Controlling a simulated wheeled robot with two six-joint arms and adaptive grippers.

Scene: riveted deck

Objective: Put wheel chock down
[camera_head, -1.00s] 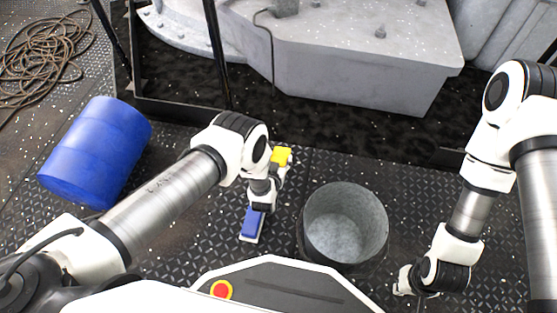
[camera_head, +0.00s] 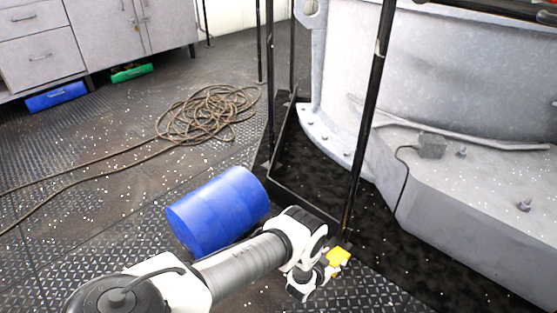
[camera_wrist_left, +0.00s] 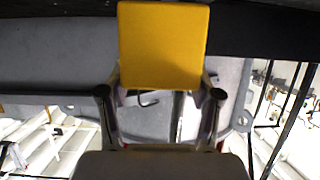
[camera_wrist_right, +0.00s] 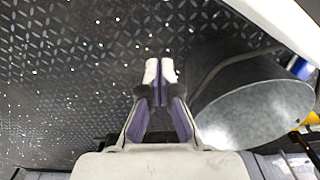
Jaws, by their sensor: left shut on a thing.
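The yellow wheel chock (camera_head: 339,257) is held at the end of my left arm, above the dark strip of floor near the grey machine base. In the left wrist view the chock (camera_wrist_left: 163,42) shows as a yellow block with a flat face. My left gripper (camera_wrist_left: 160,98) is shut on it, with a finger at each side of its lower part. My left gripper (camera_head: 325,268) is small and partly hidden in the head view. My right gripper (camera_wrist_right: 160,72) is empty, its fingertips together, above the deck beside a metal bucket (camera_wrist_right: 245,100).
A blue barrel (camera_head: 218,210) lies on its side just beyond my left arm. A coiled rope (camera_head: 210,115) lies on the deck behind it. Black posts (camera_head: 368,110) and a low black edge stand by the grey machine (camera_head: 470,200). The deck at left is mostly clear.

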